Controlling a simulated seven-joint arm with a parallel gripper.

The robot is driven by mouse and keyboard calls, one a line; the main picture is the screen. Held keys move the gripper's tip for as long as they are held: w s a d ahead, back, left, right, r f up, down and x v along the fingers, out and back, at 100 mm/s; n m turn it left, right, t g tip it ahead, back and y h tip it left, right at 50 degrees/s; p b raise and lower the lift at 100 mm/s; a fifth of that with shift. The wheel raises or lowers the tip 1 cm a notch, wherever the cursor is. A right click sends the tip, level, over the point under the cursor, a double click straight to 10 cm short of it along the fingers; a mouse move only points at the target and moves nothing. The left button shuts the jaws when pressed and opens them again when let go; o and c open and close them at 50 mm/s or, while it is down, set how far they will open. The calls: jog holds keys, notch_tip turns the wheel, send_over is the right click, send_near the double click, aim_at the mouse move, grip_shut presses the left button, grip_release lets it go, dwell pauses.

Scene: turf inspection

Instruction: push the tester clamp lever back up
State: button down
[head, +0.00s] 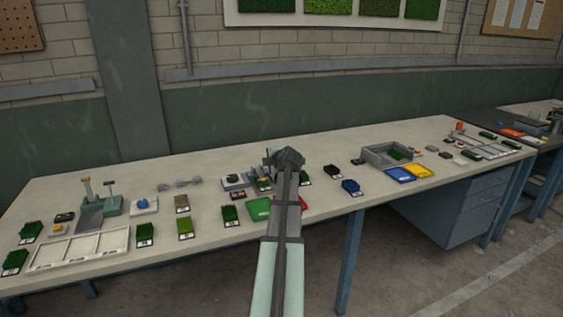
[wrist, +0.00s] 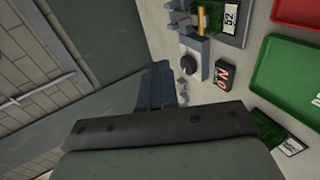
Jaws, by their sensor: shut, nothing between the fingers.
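My gripper (head: 287,158) is in the head view above the middle of the long bench, its fingers shut and empty. In the wrist view its closed blue-grey fingers (wrist: 158,80) stick out past the dark palm. In the head view what looks like the same device (head: 262,183) is partly hidden by my arm. I cannot make out the clamp lever or its position, nor whether the fingers touch anything.
A green tray (wrist: 290,85) and a red tray (wrist: 295,12) lie beside the device. A black block with red marking (wrist: 228,72) is close to it. Several labelled turf samples lie around. The wall (head: 230,115) rises behind the bench.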

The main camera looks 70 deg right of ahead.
jog(key=s+d+r, duration=0.1)
jog(key=s+d, duration=0.2)
jog(key=s, duration=0.6)
jog(key=x, duration=1.3)
jog(key=shift+d+f+g+h, duration=0.2)
jog(key=shift+d+g+h, duration=0.1)
jog(key=shift+d, duration=0.25)
jog(key=shift+d+r, duration=0.1)
jog(key=shift+w+d+r+g, duration=0.1)
jog(key=shift+d+r+g, duration=0.05)
jog(key=shift+g, duration=0.15)
jog(key=w+d+r+g+y, duration=0.1)
jog(key=w+d+g+y, duration=0.5)
jog(key=w+d, duration=0.1)
jog(key=shift+y, duration=0.3)
